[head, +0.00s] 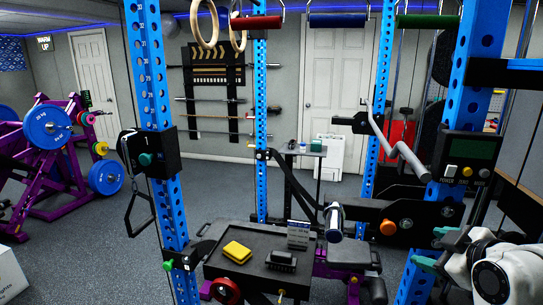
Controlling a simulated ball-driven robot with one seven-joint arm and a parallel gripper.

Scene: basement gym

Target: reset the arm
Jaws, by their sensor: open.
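My arm comes in from the lower right corner, with its white rounded link close to the camera. My gripper (436,248) is at its end on the right, with teal fingers pointing left. The fingers are apart and nothing shows between them. The gripper is in front of the right blue rack upright (466,112), below the dark display box. I cannot tell whether it touches the upright.
A black tray-topped stand (222,268) holds a yellow block (237,252) and a dark object (281,260). A purple weight machine (62,160) is far left. Open floor lies between.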

